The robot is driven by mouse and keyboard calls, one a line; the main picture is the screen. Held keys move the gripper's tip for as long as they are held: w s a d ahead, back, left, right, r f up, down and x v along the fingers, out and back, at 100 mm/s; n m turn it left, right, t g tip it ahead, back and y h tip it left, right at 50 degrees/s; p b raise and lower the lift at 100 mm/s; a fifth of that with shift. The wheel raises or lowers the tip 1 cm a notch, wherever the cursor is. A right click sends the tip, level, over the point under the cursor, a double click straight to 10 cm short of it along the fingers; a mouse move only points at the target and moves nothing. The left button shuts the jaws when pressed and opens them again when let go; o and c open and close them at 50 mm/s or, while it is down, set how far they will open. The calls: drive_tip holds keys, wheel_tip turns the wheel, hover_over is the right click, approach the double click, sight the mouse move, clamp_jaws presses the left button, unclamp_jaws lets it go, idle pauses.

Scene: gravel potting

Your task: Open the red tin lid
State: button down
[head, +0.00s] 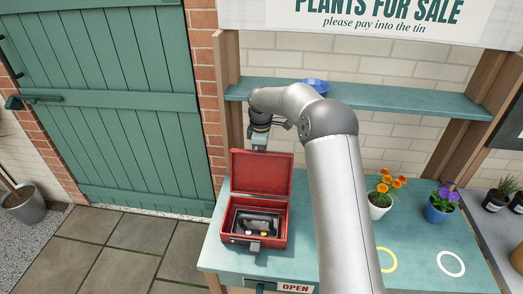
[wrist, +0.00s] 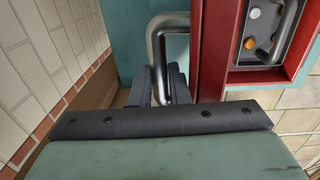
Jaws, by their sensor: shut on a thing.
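The red tin (head: 250,238) stands near the left end of the teal table. Its lid (head: 262,175) is raised, about upright, behind the open box. My gripper (head: 260,148) is at the lid's top edge in the head view. In the wrist view my gripper (wrist: 163,88) is shut on the bent silver handle (wrist: 158,38), beside the red lid edge (wrist: 215,55). The handle is hidden in the head view. Inside the tin is a dark grey tray (head: 240,221), holding small white and orange round pieces.
An OPEN sign (head: 294,287) is at the table's front edge. An orange-flowered pot (head: 380,205) and a blue pot (head: 437,210) stand to the right, with yellow and white rings before them. A blue bowl (head: 315,85) sits on the shelf (head: 400,97) above. My arm crosses the table's middle.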

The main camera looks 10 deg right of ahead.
drive_tip(key=shift+w+d+r, duration=0.1)
drive_tip(key=shift+w+d, duration=0.2)
drive_tip(key=shift+w, duration=0.1)
drive_tip(key=c, duration=1.5)
unclamp_jaws()
drive_tip(key=shift+o, duration=0.7)
drive_tip(key=shift+w, duration=0.1)
drive_tip(key=shift+f, duration=0.2)
drive_tip(key=shift+f, duration=0.1)
drive_tip(key=r, duration=0.5)
drive_tip(key=shift+s, duration=0.35)
drive_tip(key=s+r, duration=0.4)
drive_tip(key=shift+s+d+r, duration=0.1)
drive_tip(key=shift+s+r, duration=0.05)
drive_tip(key=shift+r, duration=0.25)
drive_tip(key=s+r+b, duration=0.1)
drive_tip(key=s+r, duration=0.3)
drive_tip(key=s, duration=0.5)
drive_tip(key=shift+d+b, duration=0.3)
drive_tip(key=shift+b, duration=0.1)
drive_tip(key=shift+s, duration=0.1)
